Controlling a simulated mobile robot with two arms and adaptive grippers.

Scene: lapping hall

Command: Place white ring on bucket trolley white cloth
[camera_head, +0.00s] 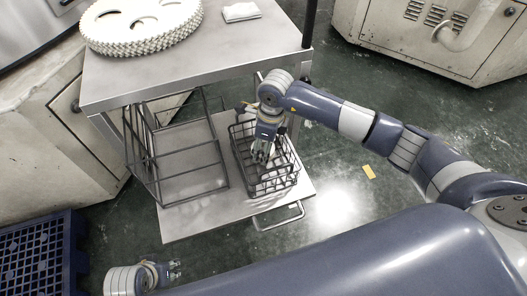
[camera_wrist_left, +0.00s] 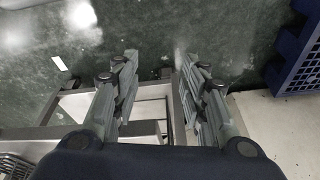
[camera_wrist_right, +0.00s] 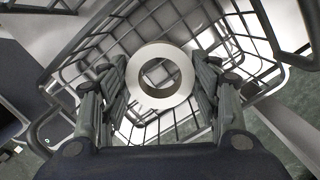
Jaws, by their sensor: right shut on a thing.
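The white ring (camera_wrist_right: 160,50) shows in the right wrist view between the fingertips of my right gripper (camera_wrist_right: 160,80), which is shut on it. In the head view my right gripper (camera_head: 262,154) points down into a black wire basket (camera_head: 296,182) on the trolley's lower shelf; the ring is hard to make out there. A folded white cloth (camera_head: 241,11) lies flat on the trolley's top (camera_head: 225,48). My left gripper (camera_head: 176,270) is low at the bottom left, and its fingers (camera_wrist_left: 157,62) are apart and empty in the left wrist view.
A stack of white toothed discs (camera_head: 142,28) covers the top's left part. An empty-looking wire rack (camera_head: 150,160) stands on the lower shelf (camera_head: 185,226). A dark post (camera_head: 309,22) rises at the top's right. A blue crate (camera_head: 38,255) is at the left.

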